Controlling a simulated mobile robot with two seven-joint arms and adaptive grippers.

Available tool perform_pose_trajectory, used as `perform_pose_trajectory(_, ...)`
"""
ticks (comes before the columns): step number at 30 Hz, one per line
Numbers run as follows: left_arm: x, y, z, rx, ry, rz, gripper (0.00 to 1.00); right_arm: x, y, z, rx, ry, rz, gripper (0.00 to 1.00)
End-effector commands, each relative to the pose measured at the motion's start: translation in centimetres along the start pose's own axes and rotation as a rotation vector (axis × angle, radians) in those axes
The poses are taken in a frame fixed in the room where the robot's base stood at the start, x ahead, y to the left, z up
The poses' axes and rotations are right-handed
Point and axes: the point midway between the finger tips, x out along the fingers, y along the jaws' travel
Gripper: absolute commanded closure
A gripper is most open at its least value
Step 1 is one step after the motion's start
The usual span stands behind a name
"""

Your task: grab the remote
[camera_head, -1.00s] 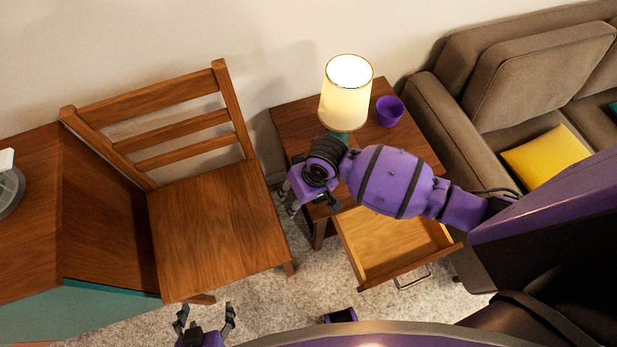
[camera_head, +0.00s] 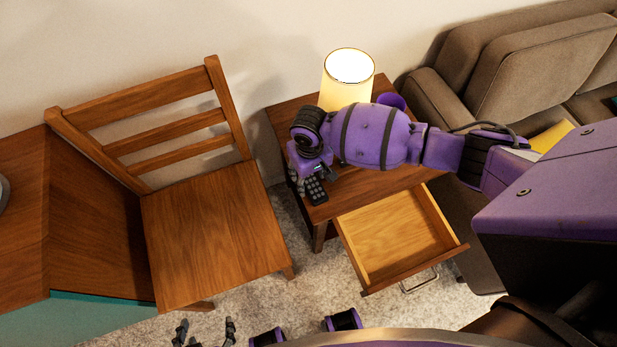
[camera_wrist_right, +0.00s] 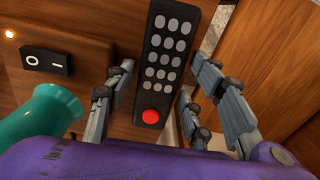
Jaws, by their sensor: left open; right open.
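The remote (camera_head: 316,190) is black with grey buttons and a red one. It lies near the front left edge of the wooden side table (camera_head: 382,186). In the right wrist view the remote (camera_wrist_right: 157,75) lies between the spread fingers of my right gripper (camera_wrist_right: 160,85), with space on both sides. In the head view my right gripper (camera_head: 310,178) is over the table at the remote and partly covers its far end. My left gripper (camera_head: 205,332) is open and empty at the bottom edge, partly cut off, far from the remote.
A lit lamp (camera_head: 347,82) and a purple cup (camera_head: 392,100) stand on the table. Its empty drawer (camera_head: 395,240) is pulled out. A wooden chair (camera_head: 205,235) stands left, a sofa (camera_head: 490,75) right. A black switch (camera_wrist_right: 47,61) and teal lamp base (camera_wrist_right: 50,115) show left in the wrist view.

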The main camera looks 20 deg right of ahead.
Motion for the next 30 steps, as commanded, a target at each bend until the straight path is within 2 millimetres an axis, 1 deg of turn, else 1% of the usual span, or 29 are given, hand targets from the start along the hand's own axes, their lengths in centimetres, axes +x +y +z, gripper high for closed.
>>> perform_pose_trajectory(2, 0.0, 0.0, 0.1, 0.0, -0.001, 0.0, 0.34, 0.3, 0.0, 0.0, 0.0, 0.0, 0.001, 0.52)
perform_pose_trajectory(7, 0.0, 0.0, 0.0, -0.001, 0.0, 0.0, 0.34, 0.3, 0.0, -0.1, 0.0, 0.002, 0.0, 0.52)
perform_pose_trajectory(8, 0.0, 0.0, 0.0, -0.001, 0.0, 0.0, 0.34, 0.3, 0.0, -0.1, 0.0, 0.001, 0.0, 0.53)
perform_pose_trajectory(15, 0.0, 0.0, 0.0, -0.001, 0.0, 0.0, 0.34, 0.3, 0.0, -0.1, 0.0, 0.001, 0.0, 0.84)
perform_pose_trajectory(16, 0.0, 0.0, 0.0, -0.001, 0.0, 0.0, 0.34, 0.3, 0.0, -0.1, 0.0, 0.001, 0.0, 0.88)
perform_pose_trajectory(17, 0.0, 0.0, 0.0, -0.001, 0.0, 0.0, 0.34, 0.2, 0.0, -0.1, 0.0, 0.002, 0.0, 0.9)
perform_pose_trajectory(25, 0.0, 0.0, 0.0, -0.002, 0.0, 0.0, 0.34, 0.1, 0.0, -0.1, 0.0, 0.002, 0.0, 0.9)
perform_pose_trajectory(30, -0.2, 0.0, -0.2, -0.003, 0.002, -0.001, 0.34, -1.3, 0.0, -0.2, 0.001, 0.004, -0.001, 0.9)
